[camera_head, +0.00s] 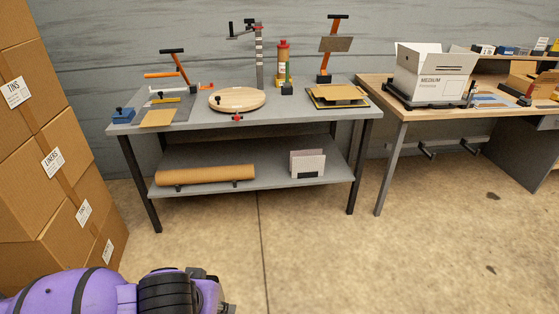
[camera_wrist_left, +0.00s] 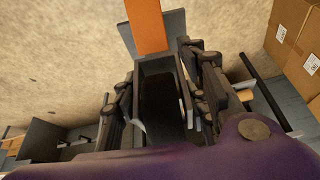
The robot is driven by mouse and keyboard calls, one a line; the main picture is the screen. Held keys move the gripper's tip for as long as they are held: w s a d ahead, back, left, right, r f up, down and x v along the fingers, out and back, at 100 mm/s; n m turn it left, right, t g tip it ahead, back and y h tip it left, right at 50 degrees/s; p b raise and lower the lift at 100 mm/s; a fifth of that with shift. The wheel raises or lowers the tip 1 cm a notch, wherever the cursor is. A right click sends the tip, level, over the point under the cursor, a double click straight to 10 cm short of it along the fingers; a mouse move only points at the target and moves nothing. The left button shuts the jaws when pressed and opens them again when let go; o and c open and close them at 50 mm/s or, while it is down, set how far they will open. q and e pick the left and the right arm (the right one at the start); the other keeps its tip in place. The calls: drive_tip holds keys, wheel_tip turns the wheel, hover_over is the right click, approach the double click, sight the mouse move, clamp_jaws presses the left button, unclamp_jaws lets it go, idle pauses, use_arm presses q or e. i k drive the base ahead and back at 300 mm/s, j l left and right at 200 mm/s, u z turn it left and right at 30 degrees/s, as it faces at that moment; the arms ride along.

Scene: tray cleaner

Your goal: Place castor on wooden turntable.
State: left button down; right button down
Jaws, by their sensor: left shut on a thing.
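My left gripper (camera_head: 212,292) is low at the bottom left of the head view, well in front of the table and apart from the turntable. In the left wrist view the left gripper (camera_wrist_left: 160,85) is shut on a grey and orange thing (camera_wrist_left: 149,25). I cannot tell for sure that this is the castor. My right gripper is out of view.
The grey table (camera_head: 205,127) also carries a blue block (camera_head: 123,115), a red-topped column (camera_head: 282,65) and a framed board (camera_head: 338,96) around the turntable. A wooden bench (camera_head: 388,92) with a white box (camera_head: 433,75) stands right. Cardboard boxes (camera_head: 40,140) stack left. The floor in front is clear.

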sight(236, 97)
drive_tip(key=i, duration=1.3)
drive_tip(key=i+j+z, duration=0.1)
drive_tip(key=i, duration=1.25)
